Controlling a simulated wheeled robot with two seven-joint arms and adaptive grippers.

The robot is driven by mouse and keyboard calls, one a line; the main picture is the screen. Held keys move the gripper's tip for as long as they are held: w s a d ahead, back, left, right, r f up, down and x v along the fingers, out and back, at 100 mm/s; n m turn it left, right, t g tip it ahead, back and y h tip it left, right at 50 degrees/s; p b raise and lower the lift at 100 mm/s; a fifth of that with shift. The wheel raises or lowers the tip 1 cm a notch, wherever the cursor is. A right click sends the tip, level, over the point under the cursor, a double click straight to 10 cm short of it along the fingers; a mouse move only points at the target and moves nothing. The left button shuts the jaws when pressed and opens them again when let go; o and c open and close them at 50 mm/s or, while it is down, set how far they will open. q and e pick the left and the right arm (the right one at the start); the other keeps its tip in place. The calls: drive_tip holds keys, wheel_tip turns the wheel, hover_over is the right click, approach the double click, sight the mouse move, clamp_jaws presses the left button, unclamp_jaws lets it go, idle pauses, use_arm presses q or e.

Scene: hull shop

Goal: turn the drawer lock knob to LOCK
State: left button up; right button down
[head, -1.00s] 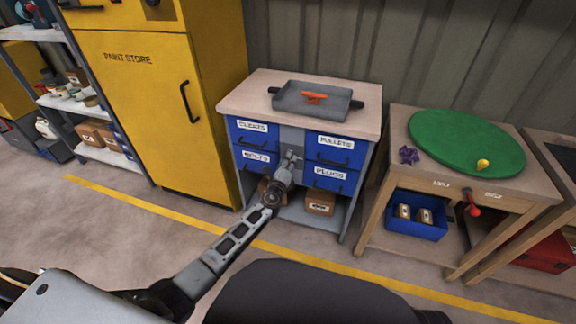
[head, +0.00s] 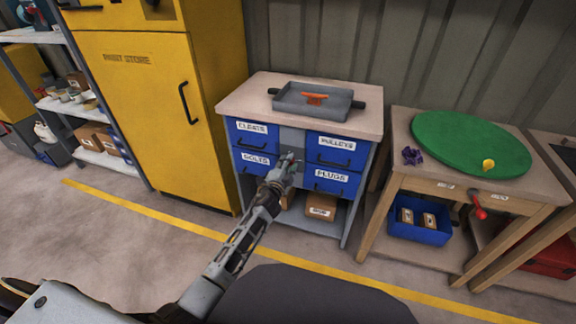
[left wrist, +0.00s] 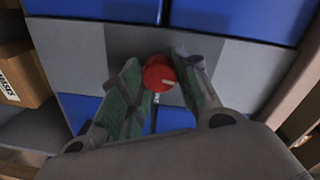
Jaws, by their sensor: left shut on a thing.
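The drawer lock knob (left wrist: 159,75) is a round red knob with a pale mark, on the grey strip between the blue drawers in the left wrist view. My left gripper (head: 289,160) is at that strip of the drawer cabinet (head: 228,104). In the left wrist view, the fingers of the left gripper (left wrist: 163,82) stand on both sides of the knob and are shut on it. In the head view the gripper hides the knob. Small lettering below the knob is partly visible but too small to read. My right gripper is not in view.
A grey tray (head: 293,106) with an orange cleat (head: 316,98) lies on the cabinet top. A yellow paint store cabinet (head: 140,110) stands at left. At right is a wooden table (head: 400,140) with a green disc (head: 470,143) and a red lever (head: 478,205). The floor in front is clear.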

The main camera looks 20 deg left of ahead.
use_arm(q)
drive_tip(key=shift+n, duration=1.2)
drive_tip(key=o, duration=1)
drive_tip(key=shift+o, duration=0.2)
drive_tip(key=shift+s, duration=0.2)
drive_tip(key=s, duration=1.1)
drive_tip(key=shift+s+a+r, duration=0.25)
drive_tip(key=shift+s+r, duration=0.05)
